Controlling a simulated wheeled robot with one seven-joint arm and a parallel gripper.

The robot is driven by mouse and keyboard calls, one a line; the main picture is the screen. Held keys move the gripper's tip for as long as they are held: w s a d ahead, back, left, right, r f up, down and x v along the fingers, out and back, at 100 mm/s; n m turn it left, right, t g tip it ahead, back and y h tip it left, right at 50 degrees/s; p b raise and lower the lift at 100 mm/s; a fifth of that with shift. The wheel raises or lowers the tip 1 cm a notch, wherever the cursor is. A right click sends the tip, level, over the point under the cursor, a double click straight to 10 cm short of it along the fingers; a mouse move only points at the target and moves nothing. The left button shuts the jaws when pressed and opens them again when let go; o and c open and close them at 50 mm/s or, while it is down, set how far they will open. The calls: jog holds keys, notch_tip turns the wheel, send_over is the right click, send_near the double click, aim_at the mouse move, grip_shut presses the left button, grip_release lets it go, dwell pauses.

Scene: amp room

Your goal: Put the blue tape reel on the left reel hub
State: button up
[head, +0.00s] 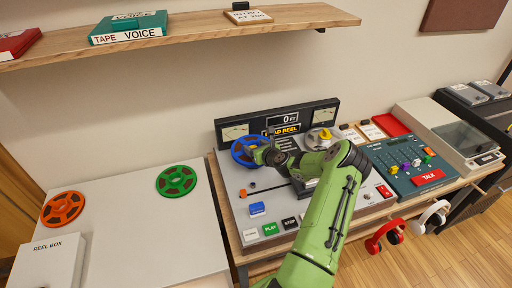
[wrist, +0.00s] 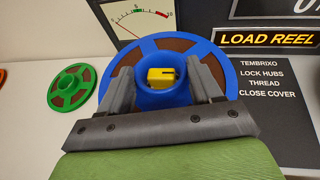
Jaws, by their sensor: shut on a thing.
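The blue tape reel (head: 243,151) is at the left side of the tape machine's deck, where the left reel hub is. In the wrist view the reel (wrist: 228,75) lies face-on, with brown tape between its spokes. My gripper (head: 264,156) is shut on the reel's raised blue collar, one finger on each side, as the wrist view also shows (wrist: 165,80). The yellow top of the left hub (wrist: 162,76) shows inside the collar, so the reel is over or around it. I cannot tell whether the reel rests fully down. The right hub (head: 324,136) has a yellow top.
A meter panel reading LOAD REEL (head: 283,129) stands close behind the reel. Green (head: 176,181) and orange (head: 62,208) reels and a reel box (head: 48,264) lie on the left table. A shelf (head: 190,36) hangs above. A mixer (head: 412,160) stands right.

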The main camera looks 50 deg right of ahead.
jog(key=shift+f+b, duration=1.2)
jog(key=shift+f, duration=0.7)
jog(key=o, duration=1.4)
jog(key=shift+f, duration=0.1)
jog(key=p+v, duration=0.1)
jog(key=v, duration=1.4)
jog(key=shift+s, duration=0.35)
